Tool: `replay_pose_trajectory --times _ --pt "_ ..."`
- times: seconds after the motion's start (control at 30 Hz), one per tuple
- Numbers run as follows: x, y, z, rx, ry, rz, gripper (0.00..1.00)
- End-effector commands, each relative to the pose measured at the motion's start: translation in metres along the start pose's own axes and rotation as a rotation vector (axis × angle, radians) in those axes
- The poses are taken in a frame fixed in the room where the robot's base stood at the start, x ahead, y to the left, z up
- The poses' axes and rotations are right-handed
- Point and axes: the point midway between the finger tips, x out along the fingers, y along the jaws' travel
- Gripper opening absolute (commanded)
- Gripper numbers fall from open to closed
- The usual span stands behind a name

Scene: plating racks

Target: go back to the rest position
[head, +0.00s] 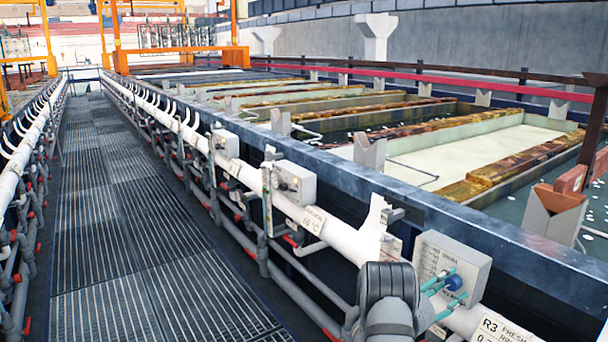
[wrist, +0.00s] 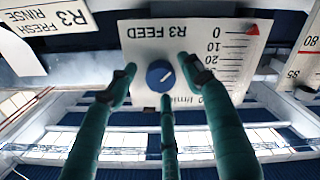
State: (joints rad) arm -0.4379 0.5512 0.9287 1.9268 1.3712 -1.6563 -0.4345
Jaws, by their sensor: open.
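My gripper (head: 443,285) is at the lower right of the head view, with its teal fingers at the grey panel box (head: 472,262). In the wrist view the fingers (wrist: 165,90) are spread around a blue knob (wrist: 160,74), with nothing gripped. The knob also shows in the head view (head: 454,283). I cannot tell whether a fingertip touches it. The knob sits on a white plate (wrist: 190,50) marked R3 FEED, upside down in the wrist view, with a scale and a red pointer (wrist: 252,29) at 0.
A white pipe (head: 335,232) runs along the tank edge beside the panel, carrying other grey boxes (head: 293,183). Tanks (head: 440,160) with liquid lie to the right behind a dark rim. A grated walkway (head: 120,220) at left is clear. A label R3 FRESH RINSE (head: 500,330) is close by.

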Motion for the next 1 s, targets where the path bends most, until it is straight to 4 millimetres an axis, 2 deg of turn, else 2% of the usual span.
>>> replay_pose_trajectory --times 0.47,0.5,0.7,0.8,1.0 --pt "0.000 0.002 -0.003 0.557 -0.001 0.001 0.50" --pt "-0.010 -0.004 -0.001 0.565 0.001 -0.005 0.50" --pt "-0.045 -0.003 0.001 0.562 0.001 -0.002 0.50" --pt "-0.057 -0.002 0.001 0.562 0.000 0.000 0.50" --pt "-0.068 -0.001 0.000 0.562 0.000 0.001 0.50"
